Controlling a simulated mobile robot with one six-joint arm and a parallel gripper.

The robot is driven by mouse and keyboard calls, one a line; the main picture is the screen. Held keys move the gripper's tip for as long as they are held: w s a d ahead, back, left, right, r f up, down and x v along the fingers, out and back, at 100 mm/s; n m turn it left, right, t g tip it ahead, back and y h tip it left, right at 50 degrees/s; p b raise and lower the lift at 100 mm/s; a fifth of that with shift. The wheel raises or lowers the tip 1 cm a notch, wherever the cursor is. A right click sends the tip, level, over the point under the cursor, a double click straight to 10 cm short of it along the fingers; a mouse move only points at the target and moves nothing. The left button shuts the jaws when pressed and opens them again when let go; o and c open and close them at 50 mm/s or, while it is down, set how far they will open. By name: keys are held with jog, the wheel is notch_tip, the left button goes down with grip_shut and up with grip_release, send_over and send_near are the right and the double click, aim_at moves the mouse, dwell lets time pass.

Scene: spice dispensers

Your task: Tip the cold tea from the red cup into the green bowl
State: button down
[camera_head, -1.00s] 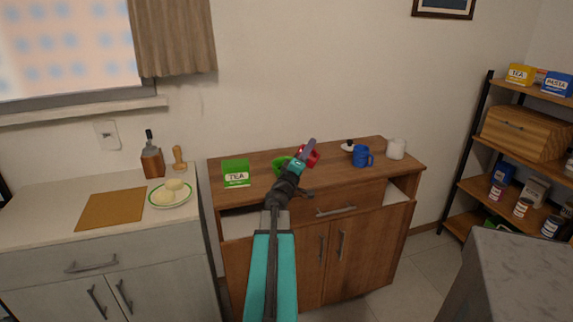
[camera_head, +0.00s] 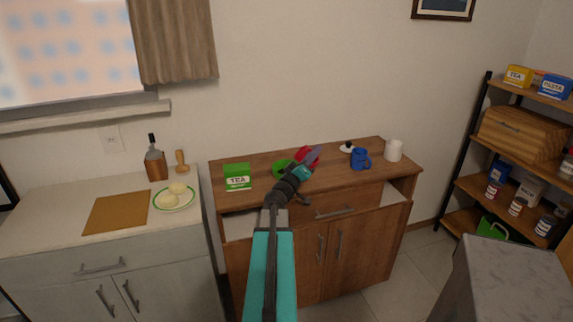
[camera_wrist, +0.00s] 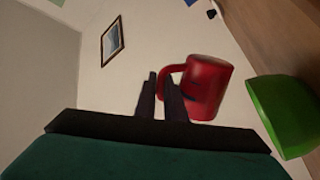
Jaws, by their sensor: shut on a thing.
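The red cup (camera_head: 303,154) is in the air above the sideboard, just up and right of the green bowl (camera_head: 279,170) in the head view. My gripper (camera_head: 314,156) is shut on the cup. In the wrist view, the fingers (camera_wrist: 162,92) are at the handle of the red cup (camera_wrist: 208,90). The cup looks tilted well over against the sideboard. The green bowl (camera_wrist: 286,115) shows there at the right, close to the cup but apart from it. My arm partly hides the bowl in the head view. I cannot see any tea.
A green tea box (camera_head: 237,177) stands left of the bowl on the wooden sideboard (camera_head: 228,202). A blue mug (camera_head: 360,158), a white cup (camera_head: 394,150) and a small white lidded thing (camera_head: 347,147) stand to the right. The front middle holds some bare top.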

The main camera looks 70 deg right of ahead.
jog(key=shift+s+f+m+y+p, duration=0.3)
jog(key=shift+s+f+m+p, duration=0.25)
jog(key=shift+m, duration=0.55)
jog(key=s+f+m+y+p, duration=0.2)
jog(key=s+f+m, duration=0.4)
jog(key=f+m, duration=0.1)
jog(key=shift+f+m+g+y, duration=0.3)
jog(key=shift+f+m+g, duration=0.1)
jog(key=shift+f, duration=0.2)
notch_tip(320, 180, up, 5)
jog(key=p, duration=0.5)
jog(key=shift+p, duration=0.3)
jog(key=shift+f, duration=0.2)
